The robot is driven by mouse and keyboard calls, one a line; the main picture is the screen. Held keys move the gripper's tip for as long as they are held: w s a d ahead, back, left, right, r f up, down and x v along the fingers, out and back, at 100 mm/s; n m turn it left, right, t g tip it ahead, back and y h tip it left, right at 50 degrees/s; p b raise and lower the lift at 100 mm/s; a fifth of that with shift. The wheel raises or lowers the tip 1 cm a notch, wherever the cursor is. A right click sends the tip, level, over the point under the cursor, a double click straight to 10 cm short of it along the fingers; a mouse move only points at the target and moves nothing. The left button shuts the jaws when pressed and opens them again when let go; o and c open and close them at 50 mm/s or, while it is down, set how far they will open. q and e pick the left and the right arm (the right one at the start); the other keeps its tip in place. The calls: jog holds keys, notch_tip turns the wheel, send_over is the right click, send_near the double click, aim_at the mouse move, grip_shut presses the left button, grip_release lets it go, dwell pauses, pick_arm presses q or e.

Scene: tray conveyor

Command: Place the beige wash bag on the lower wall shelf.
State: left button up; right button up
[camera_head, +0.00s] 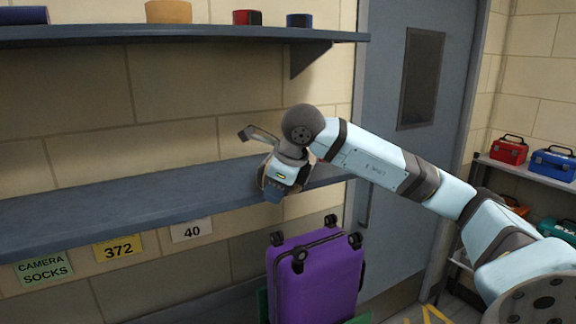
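The lower wall shelf (130,205) is a long blue-grey board on the left, and its visible top is bare to the left of my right gripper. My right gripper (270,182) is at the shelf's right end, overlapping its front edge in the picture. Its fingers are small and partly hidden by its own body, so I cannot tell whether it is open or shut. I cannot make out the beige wash bag; anything between the fingers is hidden. My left gripper is out of view.
An upper wall shelf (120,33) holds tape-like rolls, including a tan one (169,12). A purple suitcase (315,275) stands below the lower shelf's right end. A grey door (400,170) is behind my arm. Toolboxes, one red (508,150), sit on a rack at right.

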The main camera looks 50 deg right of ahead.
grip_shut()
jog(key=shift+r, duration=0.15)
